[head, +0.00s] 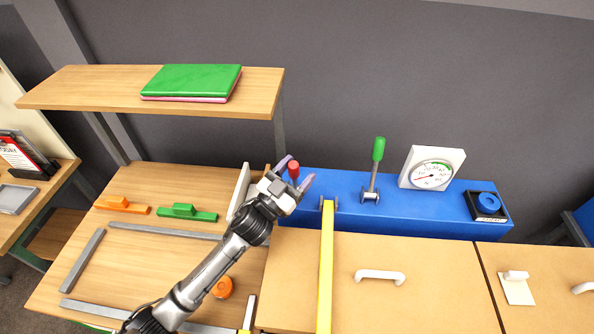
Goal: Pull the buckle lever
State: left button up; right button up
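A blue box (425,214) runs along the back of the bench. A lever with a red knob (293,168) stands at its left end, its lower part hidden behind my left gripper. A second lever with a green handle (378,150) stands upright on a grey bracket further right. A yellow strap (326,265) runs forward from a small metal fitting (328,203) on the box. My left gripper (295,174) is open, its fingertips spread on either side of the red knob in the picture; I cannot tell whether they touch it. My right gripper is out of view.
A shelf (100,88) with books hangs above.

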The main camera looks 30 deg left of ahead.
pick_arm(q)
jog(key=shift+f, duration=0.1)
jog(key=b+v, duration=0.1)
jog(key=v, duration=1.2)
jog(key=shift+s, duration=0.4)
jog(key=shift+a, duration=0.1)
